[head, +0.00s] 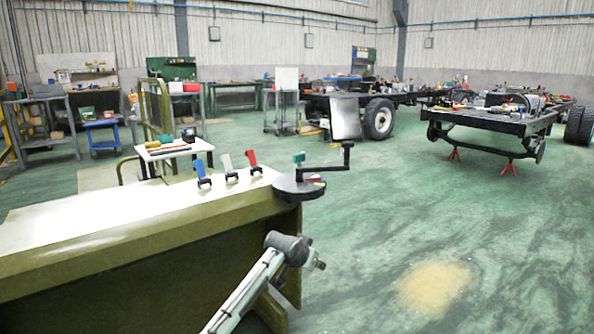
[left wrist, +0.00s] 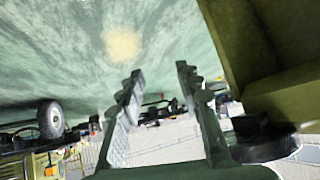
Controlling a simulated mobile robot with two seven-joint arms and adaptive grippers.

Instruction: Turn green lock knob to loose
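The green lock knob (head: 299,158) is a small teal block on top of a black round base (head: 299,187) at the right end of the olive bench. A black crank arm runs right from the base to an upright grey panel (head: 346,117). My left arm rises from the bottom of the head view, in front of the bench end, below the knob; its fingers cannot be made out there. In the left wrist view my left gripper (left wrist: 160,72) is open and empty, apart from the bench. A dark round part, likely the base, shows at lower right (left wrist: 265,147). The knob is not discernible there. My right gripper is not in view.
Blue (head: 202,174), white (head: 229,167) and red (head: 253,162) levers stand on the bench top (head: 110,215) left of the base. A small white table (head: 175,149) with tools is behind. A vehicle chassis (head: 490,122) stands at right. The green floor right of the bench is clear.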

